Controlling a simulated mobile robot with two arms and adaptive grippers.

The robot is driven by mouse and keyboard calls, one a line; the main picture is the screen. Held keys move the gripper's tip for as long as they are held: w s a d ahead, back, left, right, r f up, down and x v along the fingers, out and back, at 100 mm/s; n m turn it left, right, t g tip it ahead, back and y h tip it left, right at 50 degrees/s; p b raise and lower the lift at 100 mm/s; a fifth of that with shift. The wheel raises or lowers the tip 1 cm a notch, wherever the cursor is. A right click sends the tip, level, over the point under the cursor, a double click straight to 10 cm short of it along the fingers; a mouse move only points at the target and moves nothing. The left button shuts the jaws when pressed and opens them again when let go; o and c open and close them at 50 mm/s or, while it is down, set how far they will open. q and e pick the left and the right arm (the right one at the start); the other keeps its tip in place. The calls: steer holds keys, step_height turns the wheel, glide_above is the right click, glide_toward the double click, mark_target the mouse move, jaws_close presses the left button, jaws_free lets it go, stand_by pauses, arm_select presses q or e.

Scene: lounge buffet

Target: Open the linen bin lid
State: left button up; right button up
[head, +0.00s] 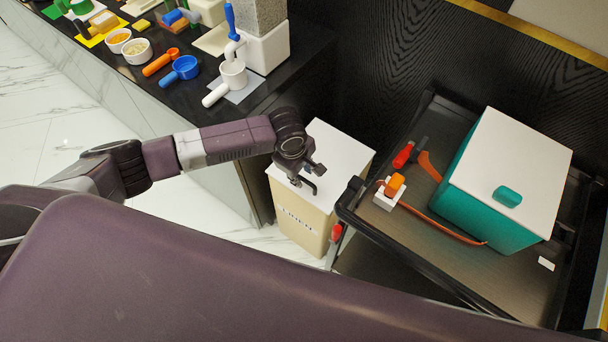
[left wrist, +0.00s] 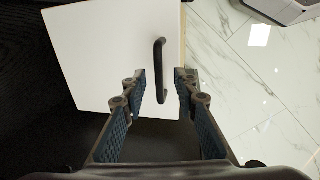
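The linen bin (head: 303,222) is a cream box with a dark label on its front. It stands on the floor between the counter and the cart. Its white lid (head: 342,148) lies flat and looks closed. The lid also fills much of the left wrist view (left wrist: 105,55), with a black bar handle (left wrist: 160,70) near one edge. My left gripper (head: 307,175) is over the lid, pointing down. In the left wrist view its two fingers (left wrist: 162,88) are apart, with the handle lined up between them. Whether they touch it is unclear. My right gripper is not in view.
A black cart (head: 390,255) stands close on the right, holding a teal box with a white lid (head: 515,165) and small tools. The dark counter (head: 160,90) on the left carries cups, scoops and blocks. Marble floor (left wrist: 260,75) is open beside the bin.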

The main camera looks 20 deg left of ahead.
arm_select(q)
steer(key=shift+w+d+f, duration=0.1)
steer(key=shift+w+f, duration=0.05)
steer(key=shift+f, duration=0.45)
steer(key=shift+w+f, duration=0.15)
steer(key=shift+f, duration=0.65)
steer(key=c, duration=0.7)
jaws_close()
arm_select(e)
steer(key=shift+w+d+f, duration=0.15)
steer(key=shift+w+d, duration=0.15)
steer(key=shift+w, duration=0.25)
